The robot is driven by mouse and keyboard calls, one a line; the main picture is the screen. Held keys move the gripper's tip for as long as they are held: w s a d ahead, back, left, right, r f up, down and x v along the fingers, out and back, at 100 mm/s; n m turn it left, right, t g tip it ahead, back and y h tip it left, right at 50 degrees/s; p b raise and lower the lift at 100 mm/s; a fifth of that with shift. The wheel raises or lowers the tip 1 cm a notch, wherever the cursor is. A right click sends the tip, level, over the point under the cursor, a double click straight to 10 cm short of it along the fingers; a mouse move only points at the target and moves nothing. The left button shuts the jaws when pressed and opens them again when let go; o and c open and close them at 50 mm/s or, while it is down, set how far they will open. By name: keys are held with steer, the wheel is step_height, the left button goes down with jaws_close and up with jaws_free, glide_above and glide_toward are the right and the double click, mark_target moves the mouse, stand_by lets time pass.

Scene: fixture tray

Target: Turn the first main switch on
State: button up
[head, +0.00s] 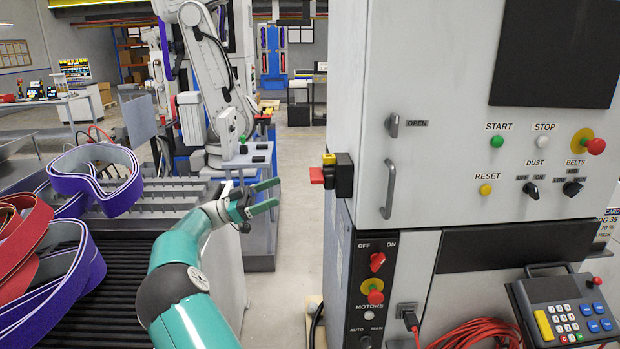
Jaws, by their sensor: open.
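A red rotary switch (377,262) sits on the dark lower panel of the machine, under the labels OFF and ON. Its knob looks slanted, but I cannot tell its exact setting. A red and yellow emergency button (375,290) is just below it. My gripper (277,194) is open and empty, its two teal fingers pointing right. It is apart from the machine, left of and higher than the red switch in the picture. Whether this knob is the first main switch is not labelled.
A door handle (388,189) and a control pendant (572,311) are on the right. Belts (95,182) lie on a conveyor at left. An open floor aisle (301,150) runs between.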

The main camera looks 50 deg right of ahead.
mark_target(322, 176)
steer(key=x, duration=1.1)
steer(key=shift+s+d+r, duration=0.1)
steer(key=shift+s+d, duration=0.05)
steer(key=shift+d, duration=0.05)
steer(key=c, duration=1)
steer(key=shift+n+t, duration=0.3)
steer(key=shift+n, duration=0.5)
steer(key=n+t+h, duration=0.1)
steer(key=n+t, duration=0.1)
steer(key=n, duration=0.2)
steer(key=n+t+h, duration=0.1)
steer(key=n+t, duration=0.1)
steer(key=n, duration=0.3)
steer(key=n+t, duration=0.2)
steer(key=n, duration=0.3)
steer(key=shift+s+a+t+h, duration=0.1)
steer(key=shift+a+t+h, duration=0.1)
steer(key=shift+t+h, duration=0.15)
steer(key=shift+n, duration=0.5)
